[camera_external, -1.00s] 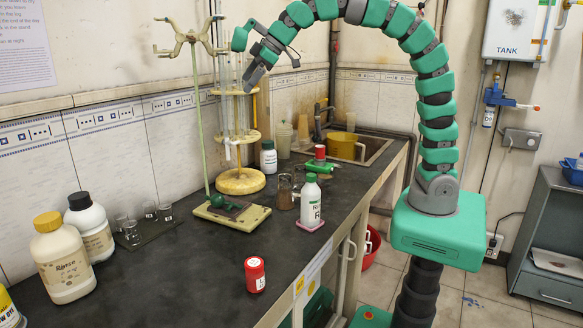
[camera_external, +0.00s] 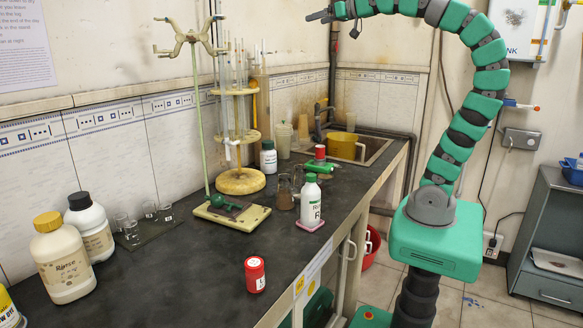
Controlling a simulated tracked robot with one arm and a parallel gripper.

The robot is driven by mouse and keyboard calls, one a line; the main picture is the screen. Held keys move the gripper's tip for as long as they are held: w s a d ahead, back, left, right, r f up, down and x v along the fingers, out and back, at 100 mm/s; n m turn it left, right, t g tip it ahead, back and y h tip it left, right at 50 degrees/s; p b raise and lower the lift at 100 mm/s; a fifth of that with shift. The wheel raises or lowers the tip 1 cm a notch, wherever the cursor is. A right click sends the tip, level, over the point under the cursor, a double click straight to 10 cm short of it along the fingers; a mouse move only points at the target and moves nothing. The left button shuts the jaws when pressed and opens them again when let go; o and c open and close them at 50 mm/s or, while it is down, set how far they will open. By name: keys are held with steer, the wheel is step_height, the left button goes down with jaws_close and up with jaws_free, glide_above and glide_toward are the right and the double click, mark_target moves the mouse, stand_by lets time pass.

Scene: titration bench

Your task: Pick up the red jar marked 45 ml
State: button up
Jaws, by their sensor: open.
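A red jar (camera_external: 255,275) with a white label stands upright on the near part of the dark bench, close to its front edge. The writing on its label is too small to read. A second red-topped item (camera_external: 320,153) stands farther back by the sink, beside something green. My gripper (camera_external: 312,17) is high above the back of the bench, pointing left, far from the jar and empty. Its jaws are small in the picture.
A white bottle (camera_external: 310,202) stands on a pink mat behind the red jar. A stand (camera_external: 196,110) with a clamp and a wooden tube rack (camera_external: 240,180) rise at the left back. Two large bottles (camera_external: 62,258) stand at the left. The bench around the red jar is clear.

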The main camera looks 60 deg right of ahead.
steer(key=c, duration=0.4)
